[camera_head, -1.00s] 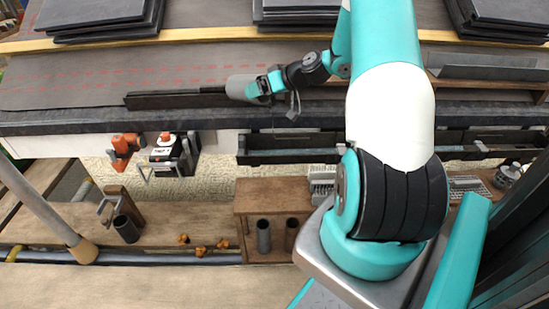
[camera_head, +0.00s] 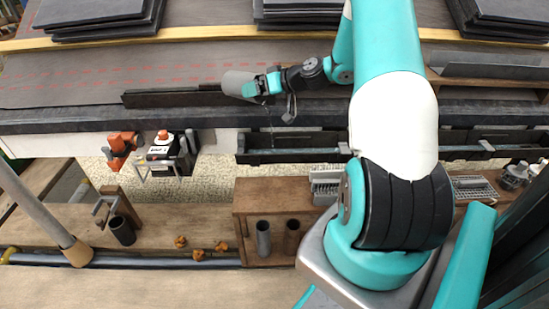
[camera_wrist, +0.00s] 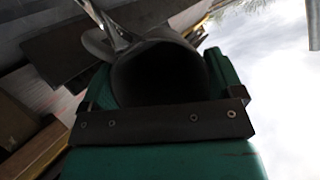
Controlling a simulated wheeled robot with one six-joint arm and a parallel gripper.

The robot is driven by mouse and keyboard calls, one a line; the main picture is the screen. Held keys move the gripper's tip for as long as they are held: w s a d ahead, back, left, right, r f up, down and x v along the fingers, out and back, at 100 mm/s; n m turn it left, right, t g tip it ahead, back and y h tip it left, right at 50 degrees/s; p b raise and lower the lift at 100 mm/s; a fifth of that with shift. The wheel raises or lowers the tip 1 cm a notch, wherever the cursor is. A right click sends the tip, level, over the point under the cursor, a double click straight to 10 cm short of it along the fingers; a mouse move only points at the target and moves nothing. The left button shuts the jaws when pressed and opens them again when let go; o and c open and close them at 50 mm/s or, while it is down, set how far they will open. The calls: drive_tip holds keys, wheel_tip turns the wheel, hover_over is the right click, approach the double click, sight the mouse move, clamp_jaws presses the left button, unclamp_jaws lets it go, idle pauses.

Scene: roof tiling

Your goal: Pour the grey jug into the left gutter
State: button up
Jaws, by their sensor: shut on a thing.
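My gripper (camera_head: 262,87) is shut on the grey jug (camera_head: 238,84), which lies tipped over above the roof edge. A thin clear stream falls from near the jug down to the black left gutter (camera_head: 300,156), meeting it near its left end. In the wrist view, the jug (camera_wrist: 160,75) sits between my green fingers (camera_wrist: 160,105) with its dark inside showing. A clear streak runs past its pale rim there. The level of liquid in the jug and gutter cannot be made out.
A dark bar (camera_head: 165,98) lies along the roof edge beside the jug. Tile stacks (camera_head: 100,15) stand farther up the roof. An orange tool (camera_head: 120,145) and a black device with an orange knob (camera_head: 165,152) are left of the gutter. A wooden shelf (camera_head: 280,190) stands below.

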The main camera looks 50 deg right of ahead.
drive_tip(key=shift+s+f+t+y+b, duration=0.35)
drive_tip(key=shift+f+t+b, duration=0.45)
drive_tip(key=shift+b, duration=1.75)
